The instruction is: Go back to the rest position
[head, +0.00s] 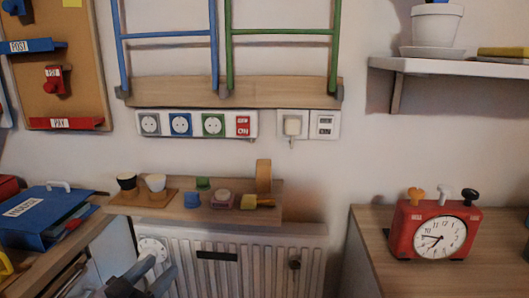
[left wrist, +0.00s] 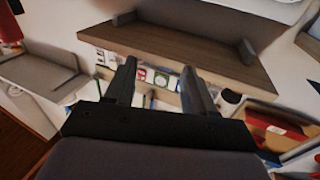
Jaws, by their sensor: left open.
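My left gripper (head: 136,274) shows at the bottom left of the head view, in front of the white radiator. In the left wrist view its two dark fingers (left wrist: 160,82) stand apart with nothing held between them. My right gripper is in neither view.
A wooden shelf (head: 230,211) with two small cups and several small coloured items sits above the radiator (head: 225,262). A blue binder (head: 42,215) lies on the left surface. A red clock (head: 434,230) stands on the right wooden top (head: 375,270). A white shelf (head: 450,68) is above it.

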